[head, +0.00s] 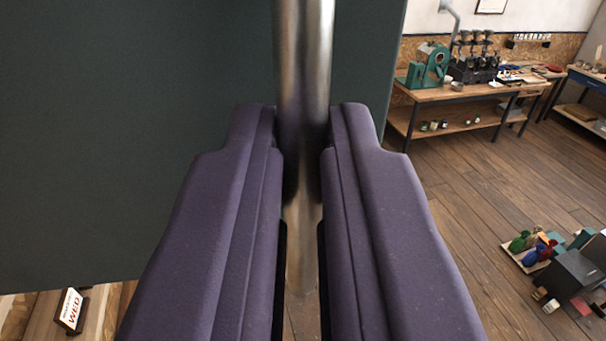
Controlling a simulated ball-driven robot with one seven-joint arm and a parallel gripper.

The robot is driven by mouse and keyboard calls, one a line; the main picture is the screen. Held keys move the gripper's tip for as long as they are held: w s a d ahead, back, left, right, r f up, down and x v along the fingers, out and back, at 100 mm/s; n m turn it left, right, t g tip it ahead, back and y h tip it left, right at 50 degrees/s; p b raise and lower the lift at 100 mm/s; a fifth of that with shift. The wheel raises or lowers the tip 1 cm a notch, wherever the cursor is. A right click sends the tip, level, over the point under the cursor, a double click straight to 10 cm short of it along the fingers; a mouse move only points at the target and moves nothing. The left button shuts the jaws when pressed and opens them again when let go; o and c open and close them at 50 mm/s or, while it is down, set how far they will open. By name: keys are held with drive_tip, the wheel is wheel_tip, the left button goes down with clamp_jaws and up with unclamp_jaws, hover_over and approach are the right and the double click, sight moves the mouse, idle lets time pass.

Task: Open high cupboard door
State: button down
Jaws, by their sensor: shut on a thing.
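A dark green-grey cupboard door (140,130) fills the left and middle of the view. Its right edge runs down the middle right, with the room showing beyond it. A vertical metal bar handle (305,50) stands in front of the door near that edge. My gripper (302,135), with two purple fingers, is shut on the handle, one finger on each side. The lower end of the handle shows between the fingers. The cupboard's inside and the door's hinge are not in view.
Beyond the door at right is a wooden workbench (460,93) with a green machine (426,66) on it. Low at right stands a dark box-shaped machine (578,272) beside coloured items. Open wooden floor (480,185) lies between. A small sign (70,309) shows below the door at left.

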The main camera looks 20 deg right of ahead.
drive_tip(key=shift+s+r, duration=0.1)
drive_tip(key=c, duration=1.2)
unclamp_jaws()
drive_tip(key=shift+o, duration=0.2)
drive_tip(key=v, duration=0.7)
drive_tip(key=shift+s+a, duration=0.2)
drive_tip(key=shift+s, duration=0.1)
